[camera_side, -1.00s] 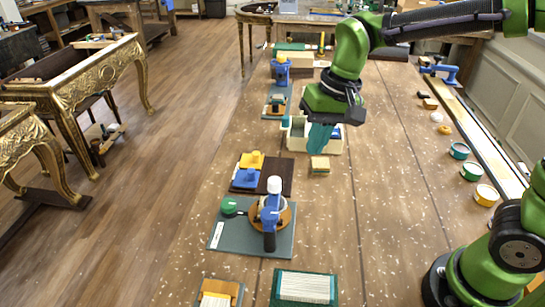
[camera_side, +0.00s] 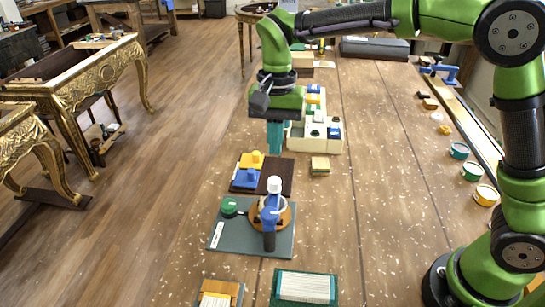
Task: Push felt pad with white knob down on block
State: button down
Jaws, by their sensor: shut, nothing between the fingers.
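My gripper (camera_side: 274,150) has its teal fingers shut and empty, pointing down just beyond the dark brown board and left of the cream tray. A white knob (camera_side: 274,184) stands upright on a fixture with a round orange-brown base (camera_side: 286,217) and a blue handle, on a grey-green mat (camera_side: 232,235). Whether a felt pad lies under this knob is hidden by the fixture. A small yellowish block (camera_side: 320,165) sits on the table right of the brown board. My gripper touches neither the knob nor this block.
The brown board (camera_side: 277,188) carries a yellow knobbed piece (camera_side: 252,160) and a blue one (camera_side: 246,178). A green round piece (camera_side: 229,206) lies on the mat. The cream tray (camera_side: 322,147) holds small pieces. Coloured tubs line the right; the middle-right table is clear.

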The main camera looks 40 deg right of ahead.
aim_at(275, 178)
jog(key=shift+s+a+f, duration=0.15)
jog(key=shift+f, duration=1.55)
jog(key=shift+s+a+f, duration=0.15)
jog(key=shift+f, duration=1.55)
jog(key=shift+w+d+r, duration=0.25)
jog(key=shift+w+d, duration=0.3)
jog(key=shift+w+d+r, duration=0.25)
jog(key=shift+w+d, duration=0.3)
notch_tip(275, 178, up, 17)
jog(key=w+d, duration=0.1)
jog(key=shift+w+d+f, duration=0.1)
